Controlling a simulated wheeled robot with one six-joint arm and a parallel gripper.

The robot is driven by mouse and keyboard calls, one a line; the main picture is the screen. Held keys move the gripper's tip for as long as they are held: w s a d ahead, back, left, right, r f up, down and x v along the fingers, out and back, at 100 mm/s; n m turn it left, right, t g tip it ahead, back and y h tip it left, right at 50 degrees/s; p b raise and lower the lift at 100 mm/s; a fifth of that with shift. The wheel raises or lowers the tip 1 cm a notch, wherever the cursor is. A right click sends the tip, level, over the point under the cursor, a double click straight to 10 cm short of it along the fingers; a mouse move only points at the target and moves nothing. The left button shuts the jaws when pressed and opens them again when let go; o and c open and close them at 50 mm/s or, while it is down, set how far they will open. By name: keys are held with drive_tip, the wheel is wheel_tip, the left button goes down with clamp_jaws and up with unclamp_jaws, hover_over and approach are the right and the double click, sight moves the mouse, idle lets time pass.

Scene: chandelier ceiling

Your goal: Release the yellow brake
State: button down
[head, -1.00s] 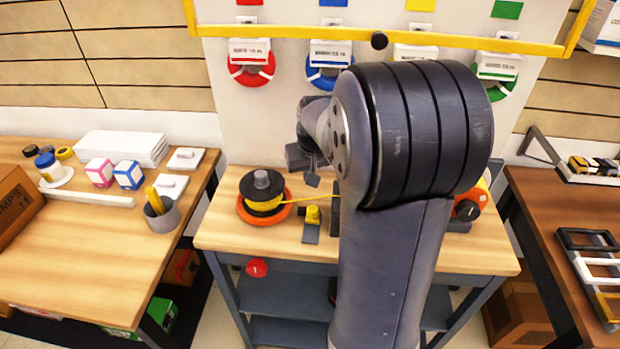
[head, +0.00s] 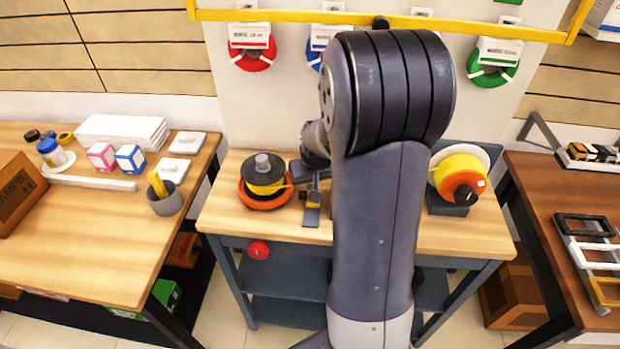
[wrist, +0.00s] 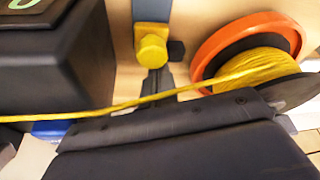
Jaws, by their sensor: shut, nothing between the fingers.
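The yellow brake (head: 313,196) sits on a small grey plate on the central bench, just right of the left spool (head: 265,175). In the wrist view the brake (wrist: 152,48) is a yellow block with a knob-like end. My gripper (head: 312,180) is down close behind the brake, partly hidden by my arm. In the wrist view its shut dark fingertips (wrist: 156,82) are just below the yellow knob; I cannot tell whether they touch. A yellow cord (wrist: 130,102) runs from the orange-rimmed spool (wrist: 260,66) across the view, over my gripper.
A second spool (head: 462,178) of yellow and orange stands at the bench's right. A side table (head: 90,225) with boxes and a pencil cup (head: 165,200) is at left. A yellow rail (head: 380,20) crosses above. The bench front (head: 270,222) is clear.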

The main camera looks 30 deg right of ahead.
sight(308, 202)
drive_tip(key=s+a, duration=0.2)
drive_tip(key=s, duration=0.1)
drive_tip(key=shift+b, duration=0.35)
drive_tip(key=shift+s+a+f, duration=0.1)
drive_tip(key=shift+s, duration=0.1)
